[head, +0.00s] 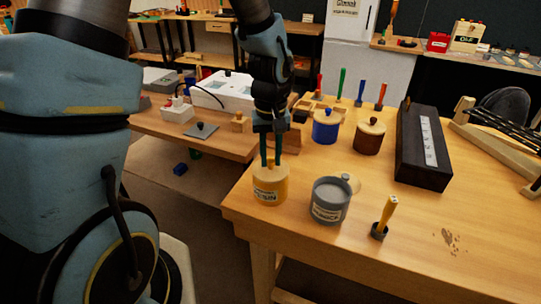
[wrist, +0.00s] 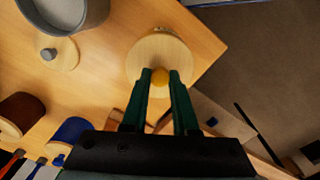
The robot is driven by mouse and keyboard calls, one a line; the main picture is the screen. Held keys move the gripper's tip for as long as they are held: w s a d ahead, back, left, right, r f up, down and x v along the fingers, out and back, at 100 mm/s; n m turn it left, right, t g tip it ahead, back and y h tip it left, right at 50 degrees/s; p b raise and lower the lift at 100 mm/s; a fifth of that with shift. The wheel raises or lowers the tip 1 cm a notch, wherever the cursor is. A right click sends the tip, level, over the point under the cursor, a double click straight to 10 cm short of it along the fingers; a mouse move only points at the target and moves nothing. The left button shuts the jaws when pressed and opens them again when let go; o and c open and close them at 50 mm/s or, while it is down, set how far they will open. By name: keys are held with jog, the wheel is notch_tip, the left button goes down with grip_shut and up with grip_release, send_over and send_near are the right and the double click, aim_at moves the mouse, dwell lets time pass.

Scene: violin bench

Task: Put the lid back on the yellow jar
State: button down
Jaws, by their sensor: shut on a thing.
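The yellow jar (head: 270,189), with a dark-lettered label, stands upright near the left corner of the wooden bench. Its round wooden lid (wrist: 158,49) is over the jar's mouth and looks level. In the head view I see no clear gap between lid and jar, but whether it is fully seated is hard to tell. My gripper (head: 270,163) points down from above. The lid hides the jar body in the wrist view.
An open grey jar (head: 330,203) stands close to the right, its own lid (wrist: 62,53) lying beside it. Lidded blue (head: 325,128) and brown (head: 369,138) jars stand behind. A yellow-handled tool (head: 384,215) stands front right. The bench edge is close on the left.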

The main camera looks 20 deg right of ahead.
jog(key=shift+c, duration=0.6)
grip_release()
dwell(0.3)
jog(key=shift+r+p, duration=2.85)
jog(key=shift+r, duration=0.65)
grip_shut()
jog(key=shift+f, duration=0.15)
